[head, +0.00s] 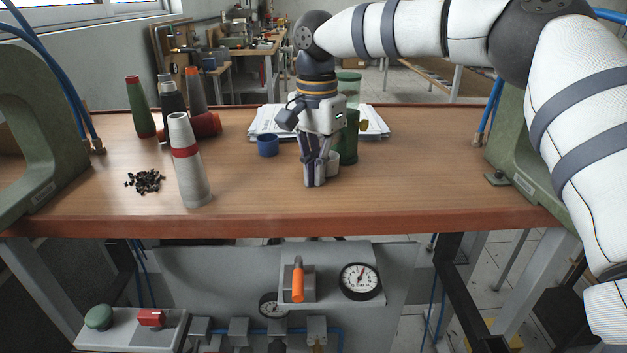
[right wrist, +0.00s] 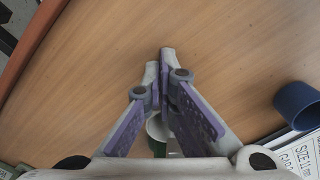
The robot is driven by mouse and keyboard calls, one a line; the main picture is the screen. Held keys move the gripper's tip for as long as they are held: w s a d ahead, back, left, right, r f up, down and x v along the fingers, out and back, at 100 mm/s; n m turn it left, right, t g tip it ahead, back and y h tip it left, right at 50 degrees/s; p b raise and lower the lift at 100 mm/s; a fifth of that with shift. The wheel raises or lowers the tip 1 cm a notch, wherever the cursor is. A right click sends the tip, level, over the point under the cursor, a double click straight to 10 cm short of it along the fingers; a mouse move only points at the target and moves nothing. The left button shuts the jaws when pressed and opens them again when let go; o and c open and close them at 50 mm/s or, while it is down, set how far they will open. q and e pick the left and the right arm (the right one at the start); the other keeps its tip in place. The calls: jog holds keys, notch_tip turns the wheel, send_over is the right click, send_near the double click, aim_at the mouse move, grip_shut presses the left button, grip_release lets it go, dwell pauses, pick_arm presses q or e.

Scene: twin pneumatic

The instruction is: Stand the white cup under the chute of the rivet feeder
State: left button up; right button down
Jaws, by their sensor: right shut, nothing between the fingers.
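The white cup (head: 333,163) stands on the table close against the front of the green rivet feeder (head: 349,145), partly hidden behind my right gripper. In the right wrist view a piece of the cup (right wrist: 156,127) shows between the finger links. The feeder's chute is hidden, so I cannot tell whether the cup is exactly under it. My right gripper (head: 315,184) points down just in front and left of the cup, fingers together and empty. Its closed fingertips (right wrist: 161,60) also show in the right wrist view, with the cup outside their grasp. My left gripper is out of view.
A blue cup (head: 268,146) stands left of the gripper, by papers (head: 375,123). Green press frames (head: 40,120) flank the table. The front middle is clear.

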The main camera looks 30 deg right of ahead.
jog(key=shift+w+a+r, duration=0.1)
jog(key=shift+w+r, duration=0.1)
jog(key=shift+w, duration=0.3)
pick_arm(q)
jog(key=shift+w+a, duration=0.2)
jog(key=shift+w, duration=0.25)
pick_arm(e)
jog(key=shift+s, duration=0.15)
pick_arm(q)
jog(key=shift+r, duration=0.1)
